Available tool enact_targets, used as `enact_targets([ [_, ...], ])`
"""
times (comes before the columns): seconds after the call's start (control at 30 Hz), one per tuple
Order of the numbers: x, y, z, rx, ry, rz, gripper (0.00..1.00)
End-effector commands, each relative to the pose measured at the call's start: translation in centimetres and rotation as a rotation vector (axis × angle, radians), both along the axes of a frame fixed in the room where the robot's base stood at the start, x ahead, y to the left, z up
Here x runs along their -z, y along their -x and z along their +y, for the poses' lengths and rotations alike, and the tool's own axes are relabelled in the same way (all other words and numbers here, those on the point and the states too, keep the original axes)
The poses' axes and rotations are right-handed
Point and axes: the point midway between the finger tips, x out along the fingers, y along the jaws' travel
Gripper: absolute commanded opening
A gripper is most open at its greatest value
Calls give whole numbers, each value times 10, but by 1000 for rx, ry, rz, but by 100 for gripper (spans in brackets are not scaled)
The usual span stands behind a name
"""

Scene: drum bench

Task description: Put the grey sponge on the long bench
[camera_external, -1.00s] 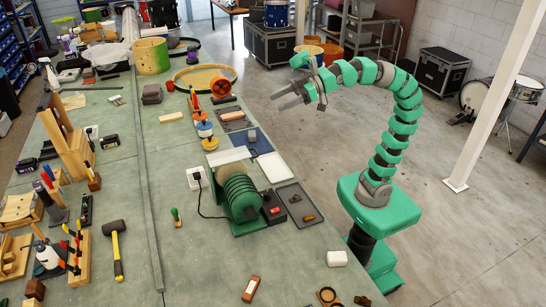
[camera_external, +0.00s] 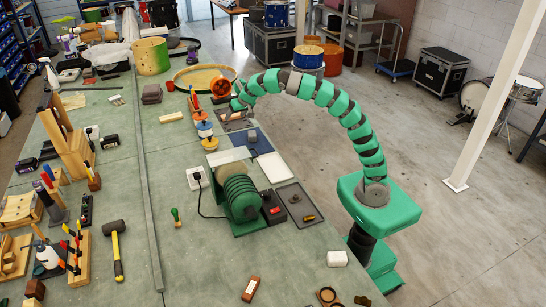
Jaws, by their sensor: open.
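The long bench (camera_external: 150,200) has a grey-green top and runs from the front to the back of the view. A small grey block (camera_external: 252,136), which looks like the grey sponge, lies on a blue mat (camera_external: 263,146) at the bench's right edge. My gripper (camera_external: 229,116) is open and points down over the right edge of the bench, just behind and left of the grey block and apart from it. Its fingers are small and partly hidden against the tray beneath, so I cannot tell whether they touch anything.
A stack of coloured rings (camera_external: 205,132) stands close left of my gripper. An orange reel (camera_external: 220,88) is behind it. A green-drum machine (camera_external: 240,195) and a dark tray (camera_external: 296,203) are nearer the front. The bench middle has free room right of the long bar (camera_external: 146,180).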

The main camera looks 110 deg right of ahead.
Motion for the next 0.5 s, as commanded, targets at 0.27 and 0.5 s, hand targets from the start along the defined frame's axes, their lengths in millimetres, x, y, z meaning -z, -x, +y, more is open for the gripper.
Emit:
enact_targets([
  [0.27,88,61,-105,344,-111,95,69],
  [0.5,136,108,-153,546,-167,143,69],
])
